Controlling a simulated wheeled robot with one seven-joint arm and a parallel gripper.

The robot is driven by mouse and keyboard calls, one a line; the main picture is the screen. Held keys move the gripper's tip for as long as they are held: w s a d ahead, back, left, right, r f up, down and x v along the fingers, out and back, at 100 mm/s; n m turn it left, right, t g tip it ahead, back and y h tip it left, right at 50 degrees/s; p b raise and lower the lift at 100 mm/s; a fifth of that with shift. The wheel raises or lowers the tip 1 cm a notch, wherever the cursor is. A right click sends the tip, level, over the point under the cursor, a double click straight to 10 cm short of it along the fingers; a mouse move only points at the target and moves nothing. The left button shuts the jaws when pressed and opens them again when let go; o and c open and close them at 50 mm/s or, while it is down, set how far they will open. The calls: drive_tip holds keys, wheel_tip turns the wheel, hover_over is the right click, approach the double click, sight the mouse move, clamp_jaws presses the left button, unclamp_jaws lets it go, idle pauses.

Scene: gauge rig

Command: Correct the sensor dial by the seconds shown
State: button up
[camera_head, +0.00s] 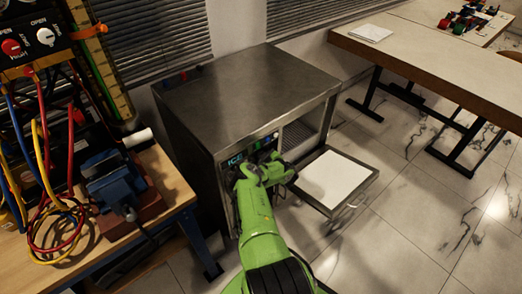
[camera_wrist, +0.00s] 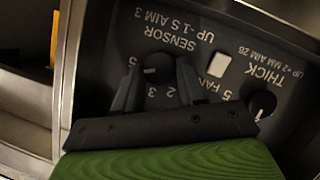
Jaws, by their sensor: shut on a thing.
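The sensor dial (camera_wrist: 160,66) is a round dark knob on a black panel (camera_wrist: 205,35), seen upside down in the wrist view. In the head view my green gripper (camera_head: 270,170) is at the front panel of the steel ice machine (camera_head: 245,90), hiding the dial.
A thickness dial (camera_wrist: 262,104) and a pale fan switch (camera_wrist: 218,65) sit beside the sensor dial. The machine's door (camera_head: 355,188) hangs open to the right of my gripper. A workbench (camera_head: 165,185) with a blue vise (camera_head: 115,185) and cables stands at left.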

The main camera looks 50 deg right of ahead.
drive_tip(key=shift+s+d+m+y+p, duration=0.15)
drive_tip(key=shift+m+y+p, duration=0.25)
drive_tip(key=shift+m+y, duration=0.55)
drive_tip(key=shift+m, duration=0.35)
drive_tip(key=o, duration=1)
drive_tip(key=p+v, duration=1.1)
drive_tip(key=v, duration=0.4)
drive_tip(key=shift+s, duration=0.3)
